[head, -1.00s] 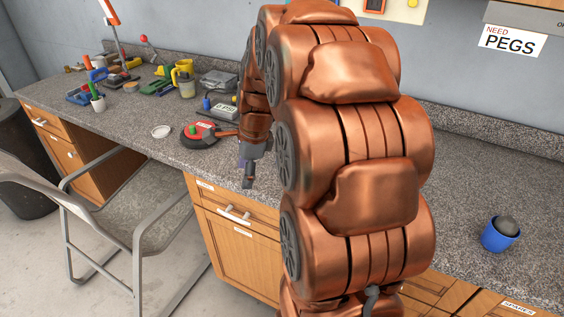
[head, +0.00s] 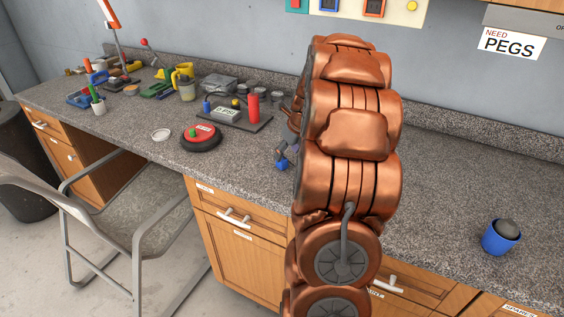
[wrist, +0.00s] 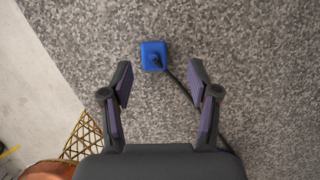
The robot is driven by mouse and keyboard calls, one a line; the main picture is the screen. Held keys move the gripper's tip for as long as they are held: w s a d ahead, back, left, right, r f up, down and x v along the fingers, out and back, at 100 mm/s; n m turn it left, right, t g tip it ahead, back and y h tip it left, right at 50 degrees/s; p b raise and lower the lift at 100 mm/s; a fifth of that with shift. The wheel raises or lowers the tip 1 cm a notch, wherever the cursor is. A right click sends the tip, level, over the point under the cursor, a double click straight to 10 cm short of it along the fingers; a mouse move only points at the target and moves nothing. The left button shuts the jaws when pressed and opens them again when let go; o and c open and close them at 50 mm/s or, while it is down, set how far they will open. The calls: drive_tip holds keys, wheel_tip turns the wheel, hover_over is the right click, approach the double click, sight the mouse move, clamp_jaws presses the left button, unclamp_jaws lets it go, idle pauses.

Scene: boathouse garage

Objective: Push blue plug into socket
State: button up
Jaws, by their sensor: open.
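The blue plug (wrist: 152,56) is a small block on the speckled counter, with a black cord running from it down to the right in the wrist view. My gripper (wrist: 160,78) is open and empty, and the plug shows just beyond and between its fingertips. In the head view a small blue shape (head: 282,163), probably the plug, shows at the left edge of my arm, which hides most of my gripper. A cream wall panel (head: 398,12) at the top holds a blue-framed square (head: 330,4) and an orange-framed one (head: 374,7), possibly sockets, cut off by the frame edge.
A red round device (head: 201,137) and a dark tray (head: 232,117) with a red cylinder stand left of my arm. A blue cup (head: 501,237) with a grey ball stands at right. A chair (head: 110,200) stands before the counter. The counter around the plug is clear.

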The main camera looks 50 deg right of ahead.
sight(283, 159)
drive_tip(key=x, duration=0.1)
drive_tip(key=p+x, duration=0.1)
drive_tip(key=x, duration=0.1)
drive_tip(key=shift+w+a+f, duration=0.15)
drive_tip(key=shift+w+a, duration=0.05)
drive_tip(key=shift+a, duration=0.2)
drive_tip(key=shift+w+d+f, duration=0.1)
drive_tip(key=shift+w+f, duration=0.15)
drive_tip(key=shift+f, duration=0.3)
drive_tip(key=shift+c, duration=0.4)
clamp_jaws()
